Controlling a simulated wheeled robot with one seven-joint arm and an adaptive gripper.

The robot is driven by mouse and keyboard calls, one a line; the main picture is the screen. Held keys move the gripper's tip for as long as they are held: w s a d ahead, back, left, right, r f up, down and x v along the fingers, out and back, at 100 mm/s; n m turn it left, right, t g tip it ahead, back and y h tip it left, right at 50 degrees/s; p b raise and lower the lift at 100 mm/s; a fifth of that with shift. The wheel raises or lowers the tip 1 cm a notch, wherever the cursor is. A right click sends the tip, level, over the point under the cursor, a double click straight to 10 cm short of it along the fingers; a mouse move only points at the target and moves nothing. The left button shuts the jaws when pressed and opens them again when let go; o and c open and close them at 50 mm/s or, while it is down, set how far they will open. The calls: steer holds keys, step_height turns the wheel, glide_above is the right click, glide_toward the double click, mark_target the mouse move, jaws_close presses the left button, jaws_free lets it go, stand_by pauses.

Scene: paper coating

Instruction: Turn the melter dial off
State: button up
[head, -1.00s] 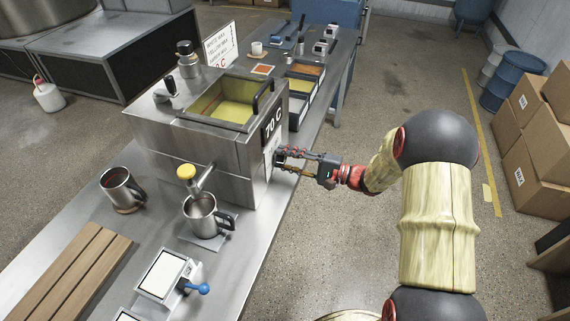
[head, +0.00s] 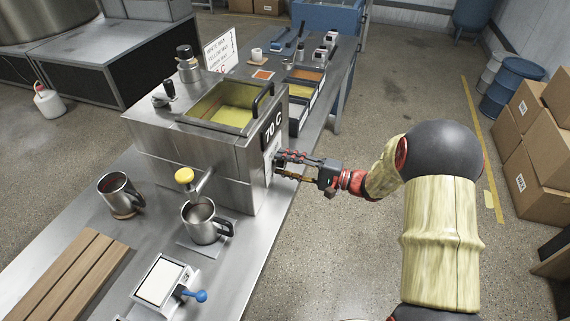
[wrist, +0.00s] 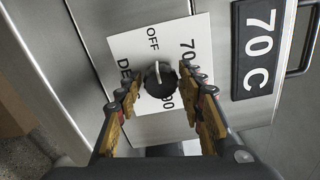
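The melter (head: 215,158) is a steel box with an open top and yellow contents, standing on the metal table. Its black dial (wrist: 160,80) sits on a white label (wrist: 122,50) on the side panel, marked OFF, 70 and 90. The white pointer on the dial points up toward OFF in the wrist view. My gripper (wrist: 160,78) is open, with one finger on each side of the dial; the right finger is very close, and contact is unclear. In the head view my gripper (head: 277,164) is at the panel and the dial is hidden.
A 70 C sign (head: 272,129) is beside the label. Another mug (head: 117,192) and a wooden rack (head: 75,275) are on the left. Open floor lies right of the table.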

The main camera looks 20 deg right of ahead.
steer(key=shift+o, duration=1.1)
steer(key=v, duration=1.2)
